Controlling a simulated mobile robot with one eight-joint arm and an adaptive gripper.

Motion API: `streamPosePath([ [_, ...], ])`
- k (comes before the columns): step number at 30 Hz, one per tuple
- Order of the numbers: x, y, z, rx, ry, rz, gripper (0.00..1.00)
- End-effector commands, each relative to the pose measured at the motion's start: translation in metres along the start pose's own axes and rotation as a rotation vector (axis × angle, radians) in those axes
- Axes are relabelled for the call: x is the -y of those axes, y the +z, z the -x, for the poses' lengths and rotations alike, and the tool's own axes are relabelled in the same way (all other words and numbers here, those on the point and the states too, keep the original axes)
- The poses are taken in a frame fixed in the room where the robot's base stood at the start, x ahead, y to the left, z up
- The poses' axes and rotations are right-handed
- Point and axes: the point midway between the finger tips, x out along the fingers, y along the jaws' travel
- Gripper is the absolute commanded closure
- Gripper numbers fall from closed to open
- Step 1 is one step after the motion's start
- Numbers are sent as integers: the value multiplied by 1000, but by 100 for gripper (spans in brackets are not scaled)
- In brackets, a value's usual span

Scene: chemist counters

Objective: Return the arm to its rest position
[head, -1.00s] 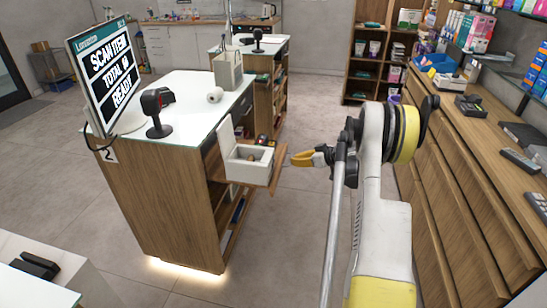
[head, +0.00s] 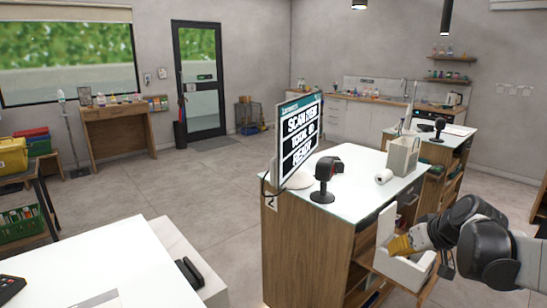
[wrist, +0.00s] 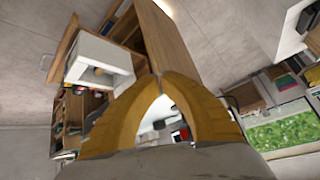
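My gripper (head: 400,246) has yellow fingers and shows at the lower right of the head view. The arm reaches in from the right edge, in front of an open white box (head: 388,226) beside the counter. In the wrist view the two yellow fingers (wrist: 158,77) arch inward and their tips meet. Nothing is held between them. The white box (wrist: 85,48) shows up and left of the fingers there, with a small item inside, apart from the fingers.
A wood-sided counter (head: 310,245) with a white top stands left of my gripper, carrying a screen (head: 300,135), a scanner (head: 325,178) and a paper roll (head: 384,176). Another white counter (head: 100,262) is at the lower left. Open floor (head: 215,165) lies behind them.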

Motion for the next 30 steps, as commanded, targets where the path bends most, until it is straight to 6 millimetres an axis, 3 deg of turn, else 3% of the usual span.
streamPosePath([
  [1,28,10,14,18,10,1,100],
  [6,96,55,55,62,68,-14,100],
  [12,146,122,90,73,137,-23,100],
  [19,164,170,105,56,183,-29,100],
  [30,165,177,106,50,192,-33,100],
])
